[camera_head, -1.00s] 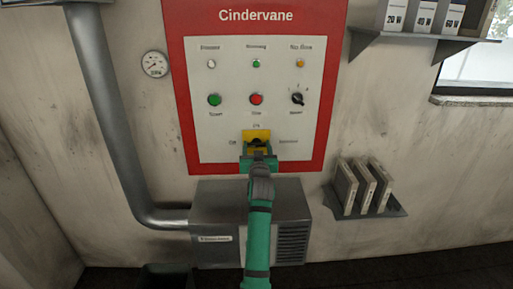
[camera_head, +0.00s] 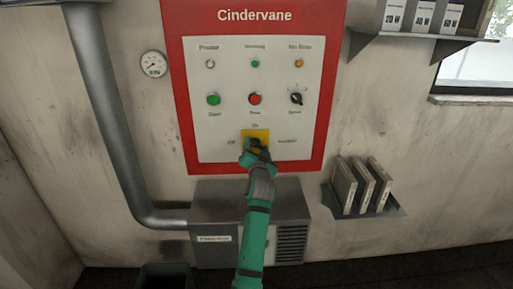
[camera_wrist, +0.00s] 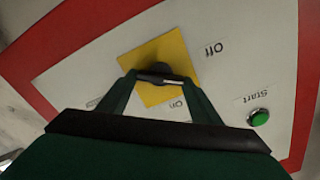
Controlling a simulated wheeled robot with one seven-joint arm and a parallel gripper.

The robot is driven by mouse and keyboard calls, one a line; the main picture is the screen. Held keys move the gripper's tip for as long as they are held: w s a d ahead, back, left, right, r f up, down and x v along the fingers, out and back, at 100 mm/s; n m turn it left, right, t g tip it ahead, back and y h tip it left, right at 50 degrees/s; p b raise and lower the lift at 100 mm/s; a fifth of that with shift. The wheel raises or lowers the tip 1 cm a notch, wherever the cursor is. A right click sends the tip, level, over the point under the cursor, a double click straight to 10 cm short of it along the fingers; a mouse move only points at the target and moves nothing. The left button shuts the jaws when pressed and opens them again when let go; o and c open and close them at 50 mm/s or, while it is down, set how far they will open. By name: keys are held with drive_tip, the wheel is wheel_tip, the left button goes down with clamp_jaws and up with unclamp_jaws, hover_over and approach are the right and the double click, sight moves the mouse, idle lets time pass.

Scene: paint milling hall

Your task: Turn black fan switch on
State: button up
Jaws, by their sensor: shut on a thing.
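The black fan switch (camera_wrist: 160,70) sits on a square yellow plate (camera_head: 261,133) low on the control panel. In the head view my gripper (camera_head: 256,147) covers most of the switch. In the wrist view my gripper (camera_wrist: 158,79) has one finger at each side of the switch's bar and is shut on it. The "On" label (camera_head: 255,125) is above the plate and the "Off" label (camera_head: 231,142) is left of it. The wrist view shows the panel tilted. I cannot tell which label the switch points to.
The red-edged Cindervane panel (camera_head: 181,60) also bears a green button (camera_head: 213,99), a red button (camera_head: 255,98), a black selector (camera_head: 296,98) and small lamps. A metal box (camera_head: 205,205) is below. A rack with slabs (camera_head: 366,185) is at the right.

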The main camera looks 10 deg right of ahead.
drive_tip(key=m, duration=0.5)
drive_tip(key=shift+f+m, duration=0.15)
drive_tip(key=shift+m, duration=0.15)
drive_tip(key=m, duration=0.5)
drive_tip(key=shift+d+f, duration=0.1)
drive_tip(key=shift+d, duration=0.05)
drive_tip(key=shift+m, duration=0.3)
drive_tip(key=o, duration=1.1)
drive_tip(key=shift+c, duration=0.2)
drive_tip(key=s+a, duration=0.2)
drive_tip(key=s, duration=0.8)
drive_tip(key=shift+s, duration=0.35)
